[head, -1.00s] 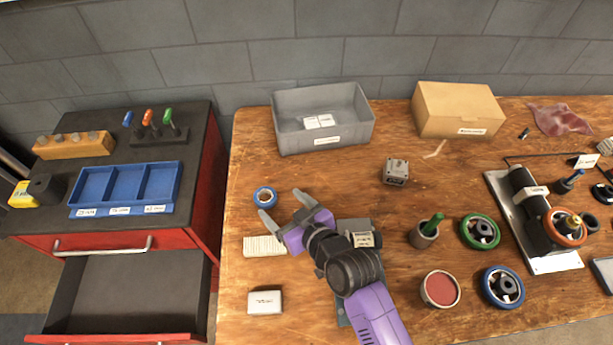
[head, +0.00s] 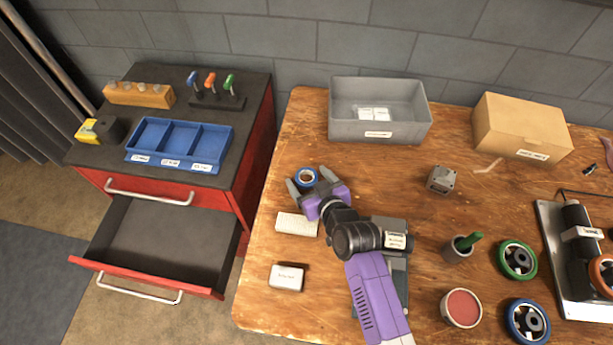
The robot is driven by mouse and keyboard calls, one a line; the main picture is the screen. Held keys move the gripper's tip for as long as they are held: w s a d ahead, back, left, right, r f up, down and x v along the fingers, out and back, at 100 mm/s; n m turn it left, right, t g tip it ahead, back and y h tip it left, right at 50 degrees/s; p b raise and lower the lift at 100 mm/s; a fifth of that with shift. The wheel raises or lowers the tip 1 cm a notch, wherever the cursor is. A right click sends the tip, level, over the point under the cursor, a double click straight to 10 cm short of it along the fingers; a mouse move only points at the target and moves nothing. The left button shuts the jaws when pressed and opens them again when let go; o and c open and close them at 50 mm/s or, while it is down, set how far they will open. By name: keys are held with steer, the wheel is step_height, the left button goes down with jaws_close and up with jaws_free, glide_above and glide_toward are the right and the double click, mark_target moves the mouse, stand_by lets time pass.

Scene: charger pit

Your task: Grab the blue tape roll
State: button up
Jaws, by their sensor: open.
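The blue tape roll (head: 305,177) is a small blue ring with a pale band and a dark centre. It lies flat near the left edge of the wooden workbench. My gripper (head: 306,180) is open, with its two grey fingertips on either side of the roll, one to its left and one to its upper right. The purple palm is just below the roll. I cannot tell whether the fingers touch it or how high they are above the bench.
A white ribbed block (head: 296,224) lies just below my gripper, and a white box (head: 287,278) is further down. A grey bin (head: 380,122) stands behind. Left of the workbench (head: 270,240) is a red cabinet with an open drawer (head: 165,243). Bare wood surrounds the roll.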

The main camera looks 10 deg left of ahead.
steer(key=c, duration=1.4)
steer(key=shift+r, duration=0.1)
